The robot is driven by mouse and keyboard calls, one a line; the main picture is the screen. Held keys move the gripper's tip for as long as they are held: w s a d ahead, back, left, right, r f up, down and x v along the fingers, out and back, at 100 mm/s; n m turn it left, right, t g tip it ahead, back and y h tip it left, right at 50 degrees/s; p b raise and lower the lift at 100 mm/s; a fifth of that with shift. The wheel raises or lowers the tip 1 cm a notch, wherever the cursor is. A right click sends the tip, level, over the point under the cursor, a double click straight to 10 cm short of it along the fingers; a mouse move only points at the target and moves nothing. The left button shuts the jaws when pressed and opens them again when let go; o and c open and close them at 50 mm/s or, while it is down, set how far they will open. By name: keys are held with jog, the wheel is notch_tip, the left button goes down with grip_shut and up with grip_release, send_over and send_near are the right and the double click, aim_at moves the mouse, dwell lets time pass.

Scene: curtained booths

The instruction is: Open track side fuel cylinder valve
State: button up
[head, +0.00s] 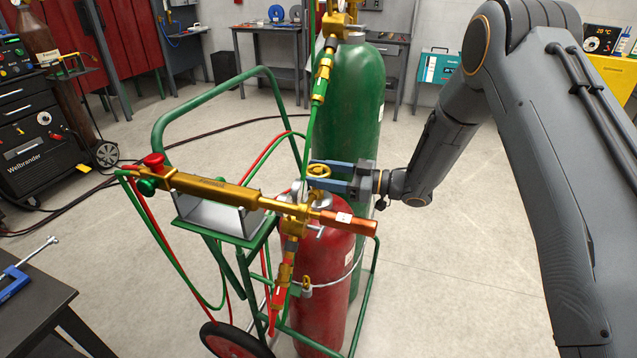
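The red fuel cylinder (322,262) stands upright on a green cart. Its yellow valve handwheel (319,170) is at the top. My gripper (309,176) reaches in from the right. Its blue fingers are apart, one on the far side and one on the near side of the handwheel. I cannot tell whether they touch or grip the wheel. A brass torch (220,190) with an orange end (348,222) lies across the cart, in front of the red cylinder's top, and hides part of the valve. The taller green cylinder (352,110) stands just behind the red one.
Red and green hoses (160,235) hang at the cart's left, near its green handle (205,88). The floor right of the cart is clear.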

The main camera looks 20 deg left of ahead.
jog(key=n+g+b, duration=0.1)
jog(key=g+b, duration=0.1)
jog(key=n+g+h+b, duration=0.1)
jog(key=n+g+b, duration=0.1)
jog(key=g+b, duration=0.1)
jog(key=n+g+h+b, duration=0.1)
jog(key=n+g+b, duration=0.1)
jog(key=g+b, duration=0.1)
jog(key=shift+w+f, duration=0.15)
jog(key=shift+f, duration=0.15)
jog(key=n+g+h+b, duration=0.1)
jog(key=n+g+b, duration=0.1)
jog(key=g+b, duration=0.1)
jog(key=shift+r+n+h, duration=0.1)
jog(key=shift+n+h, duration=0.2)
jog(key=shift+h, duration=0.1)
jog(key=shift+r+n+g+h+b, duration=0.15)
jog(key=shift+n+g+h+b, duration=0.5)
jog(key=shift+n+g+h, duration=0.35)
jog(key=shift+s, duration=0.2)
jog(key=o, duration=1.1)
jog(key=shift+a+r, duration=0.1)
jog(key=shift+r, duration=0.05)
